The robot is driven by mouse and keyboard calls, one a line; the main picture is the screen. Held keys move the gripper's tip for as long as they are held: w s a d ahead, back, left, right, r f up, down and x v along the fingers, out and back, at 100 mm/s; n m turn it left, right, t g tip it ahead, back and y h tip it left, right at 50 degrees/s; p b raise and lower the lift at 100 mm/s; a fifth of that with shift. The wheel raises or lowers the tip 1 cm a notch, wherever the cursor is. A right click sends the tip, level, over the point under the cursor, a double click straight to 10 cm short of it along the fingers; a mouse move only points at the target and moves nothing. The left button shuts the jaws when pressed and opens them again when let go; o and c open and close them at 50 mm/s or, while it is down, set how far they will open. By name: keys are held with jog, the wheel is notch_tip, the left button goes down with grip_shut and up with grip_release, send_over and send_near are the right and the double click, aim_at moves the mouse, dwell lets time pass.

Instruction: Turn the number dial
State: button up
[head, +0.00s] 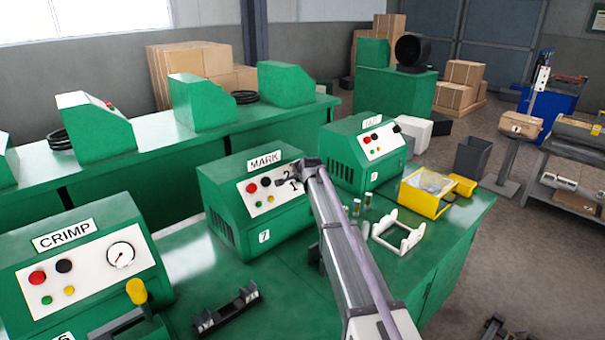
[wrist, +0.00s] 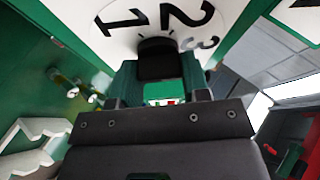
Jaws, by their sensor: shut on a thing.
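The MARK machine (head: 222,185) is a green box with a white front panel. Its number dial has a white face with black numerals 1, 2 and 3, seen close up in the wrist view (wrist: 115,18), and a black knob (wrist: 156,62) in the middle. My gripper (head: 303,166) is at the right part of this panel and covers much of the dial in the head view. In the wrist view my gripper (wrist: 158,78) is shut on the black knob, one finger on each side. The numerals 2 and 1 show beside it in the head view.
The CRIMP machine (head: 85,260) with a gauge stands at the left front. Another green machine (head: 350,160) stands behind my arm. A yellow bin (head: 428,196), a white bracket (head: 398,238) and a black fixture (head: 226,310) are on the green bench (head: 290,300).

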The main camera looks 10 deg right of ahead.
jog(key=shift+m+g, duration=0.3)
jog(key=shift+m, duration=0.3)
jog(key=o, duration=0.9)
jog(key=p+v, duration=0.7)
jog(key=v, duration=0.3)
jog(key=shift+s+a+r, duration=0.15)
jog(key=shift+s+r, duration=0.05)
jog(key=shift+s, duration=0.1)
